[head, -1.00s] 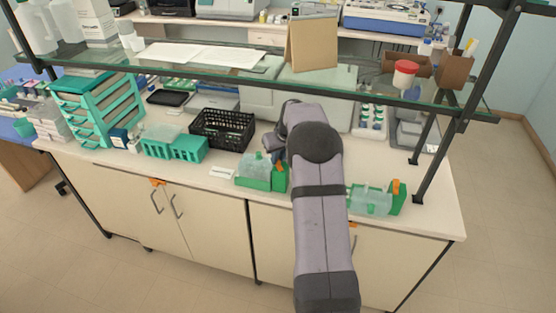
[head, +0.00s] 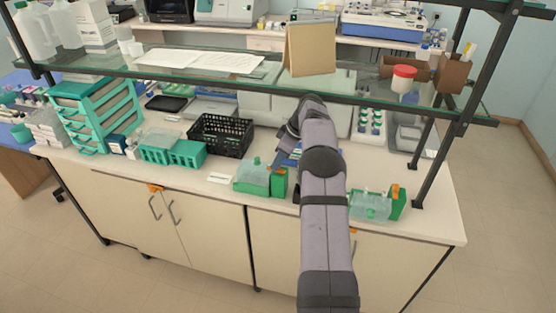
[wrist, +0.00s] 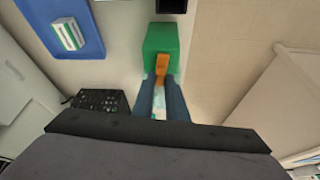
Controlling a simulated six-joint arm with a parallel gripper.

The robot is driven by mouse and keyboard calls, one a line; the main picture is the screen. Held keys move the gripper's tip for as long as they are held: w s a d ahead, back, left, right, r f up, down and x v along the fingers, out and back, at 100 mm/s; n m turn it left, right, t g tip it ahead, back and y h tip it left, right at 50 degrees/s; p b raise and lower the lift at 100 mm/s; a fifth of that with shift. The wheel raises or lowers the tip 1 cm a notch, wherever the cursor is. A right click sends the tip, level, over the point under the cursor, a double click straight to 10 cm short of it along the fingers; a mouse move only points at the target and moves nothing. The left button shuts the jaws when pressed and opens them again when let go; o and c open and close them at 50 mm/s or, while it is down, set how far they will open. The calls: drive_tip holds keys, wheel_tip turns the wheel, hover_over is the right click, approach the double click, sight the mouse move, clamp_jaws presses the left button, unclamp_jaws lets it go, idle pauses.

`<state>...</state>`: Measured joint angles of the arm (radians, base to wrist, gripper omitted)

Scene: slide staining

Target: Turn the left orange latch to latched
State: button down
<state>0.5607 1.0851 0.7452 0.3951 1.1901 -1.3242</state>
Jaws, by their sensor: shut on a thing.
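The left device is a pale translucent tank (head: 254,173) with a green end block (head: 280,183) on the bench. In the wrist view, the left orange latch (wrist: 164,66) lies on the green block (wrist: 161,38), its lower end between my fingertips. My gripper (wrist: 162,84) is shut on that end of the latch. In the head view my gripper (head: 274,165) reaches down to the green block from behind and right, and the latch itself is hidden or too small to see. The right device has its own orange latch (head: 396,190), standing up on its green block.
A black basket (head: 222,134) and teal racks (head: 174,152) stand left of the device. A white label strip (head: 220,178) lies near the bench's front edge. A blue tray (wrist: 60,27) lies beside the green block. A glass shelf (head: 200,80) spans above the bench.

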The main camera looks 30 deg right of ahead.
idle(0.3)
drive_tip(key=c, duration=1.8)
unclamp_jaws()
drive_tip(key=shift+o, duration=0.2)
drive_tip(key=shift+r, duration=0.1)
drive_tip(key=b+v, duration=0.2)
drive_tip(key=v, duration=0.5)
